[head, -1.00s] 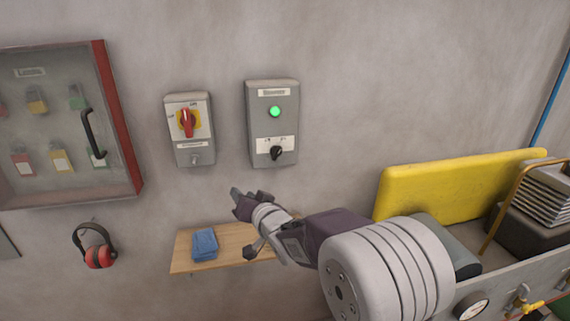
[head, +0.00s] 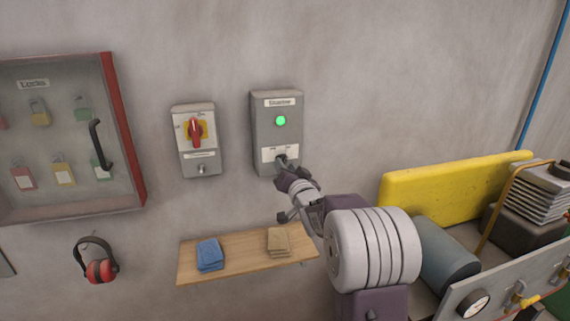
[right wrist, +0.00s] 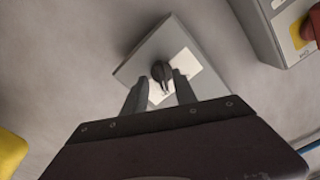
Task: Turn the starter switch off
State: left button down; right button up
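The grey starter box (head: 263,110) is on the wall, with a lit green lamp (head: 281,121) above a white label plate. Its small black switch knob is mostly hidden by my right gripper (head: 283,163) in the head view. In the right wrist view the knob (right wrist: 160,72) shows against the white plate, near and between the two fingertips. My right gripper's fingers (right wrist: 158,84) stand apart with a gap on each side of the knob; I cannot tell whether they touch it. My left gripper is not in view.
A grey box with a red rotary switch (head: 195,131) is left of the starter box. A glass-fronted lock cabinet (head: 125,130) is farther left. A wooden shelf (head: 245,260) with cloths is below. A yellow panel (head: 450,185) and machine stand at right.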

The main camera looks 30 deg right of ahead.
jog(key=shift+w+a+r, duration=0.1)
jog(key=shift+w, duration=0.45)
grip_shut()
jog(key=shift+n+b, duration=4.4)
jog(key=shift+n, duration=1.8)
